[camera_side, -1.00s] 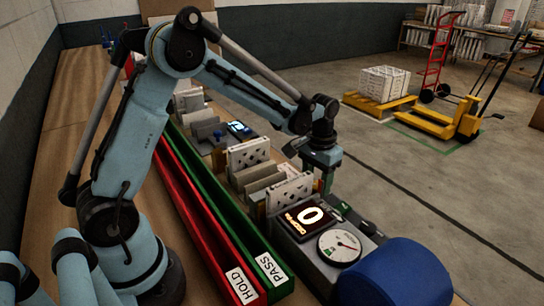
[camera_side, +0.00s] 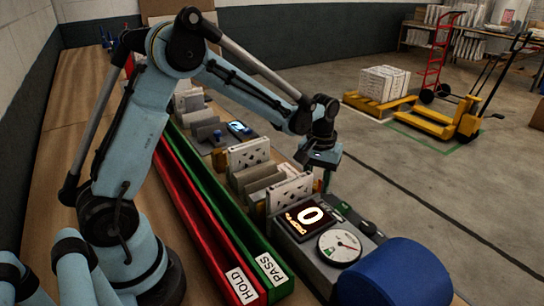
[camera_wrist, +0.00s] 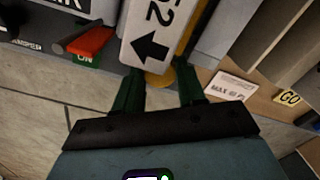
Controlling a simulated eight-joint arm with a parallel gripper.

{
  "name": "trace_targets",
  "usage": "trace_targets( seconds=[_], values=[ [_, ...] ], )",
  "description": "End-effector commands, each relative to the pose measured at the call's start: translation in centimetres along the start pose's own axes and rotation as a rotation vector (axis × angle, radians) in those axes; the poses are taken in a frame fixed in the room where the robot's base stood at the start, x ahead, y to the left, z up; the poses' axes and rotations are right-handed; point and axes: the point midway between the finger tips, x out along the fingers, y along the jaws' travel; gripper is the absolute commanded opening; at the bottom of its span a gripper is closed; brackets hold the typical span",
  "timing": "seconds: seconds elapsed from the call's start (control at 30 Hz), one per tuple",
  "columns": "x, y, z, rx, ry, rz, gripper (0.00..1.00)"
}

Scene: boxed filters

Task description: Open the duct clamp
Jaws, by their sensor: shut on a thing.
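In the side view the clamp is too hidden to make out.
The unit carries a display reading 0 (camera_side: 311,217), a round gauge (camera_side: 339,246) and a blue duct (camera_side: 395,278). A red lever (camera_wrist: 90,42) sits left of the fingers. Several filters stand behind; green PASS (camera_side: 250,240) and red HOLD (camera_side: 222,255) troughs run alongside.

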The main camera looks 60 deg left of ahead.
Motion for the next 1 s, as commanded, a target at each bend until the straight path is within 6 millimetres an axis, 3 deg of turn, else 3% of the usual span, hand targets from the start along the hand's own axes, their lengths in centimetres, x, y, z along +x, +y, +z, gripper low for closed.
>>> trace_targets(
  seconds=[0.2,0.23,0.37,0.73,1.0],
  values=[
    [-0.06,0.00,-0.05,0.001,0.001,0.000,0.09],
    [-0.07,0.00,-0.05,0.001,0.001,0.000,0.44],
    [-0.05,-0.01,-0.04,0.002,0.001,0.000,0.64],
    [0.00,-0.21,0.04,0.033,-0.003,-0.005,0.65],
    [-0.01,-0.19,0.03,0.269,-0.002,-0.003,0.65]
  ],
)
